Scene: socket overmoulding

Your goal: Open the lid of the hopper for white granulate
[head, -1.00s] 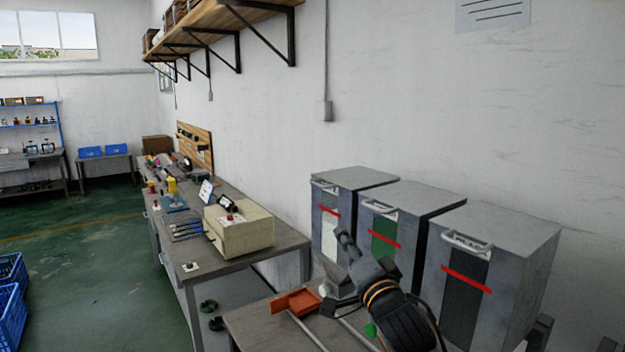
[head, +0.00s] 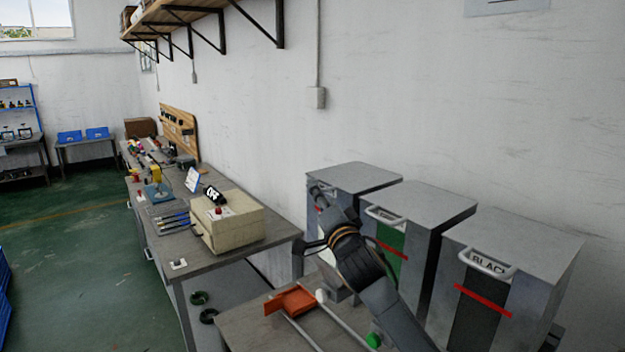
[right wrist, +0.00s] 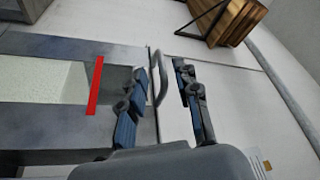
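The white granulate hopper is the leftmost of the three grey hoppers. Its lid (head: 354,178) lies flat and closed in the head view. In the right wrist view the hopper's window (right wrist: 45,80) shows pale granulate beside a red line, and the lid's curved handle (right wrist: 158,78) stands out at the front edge. My right gripper (head: 320,195) is at this handle and hides most of it in the head view. In the right wrist view the fingers of my right gripper (right wrist: 164,75) are apart, one on each side of the handle. My left gripper is not in view.
The green-window hopper (head: 420,205) and the black hopper (head: 515,245) stand close together to the right. In front is a low table (head: 245,320) with an orange tray (head: 292,299) and rods. A workbench (head: 225,265) with a beige box stands left. The wall is close behind.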

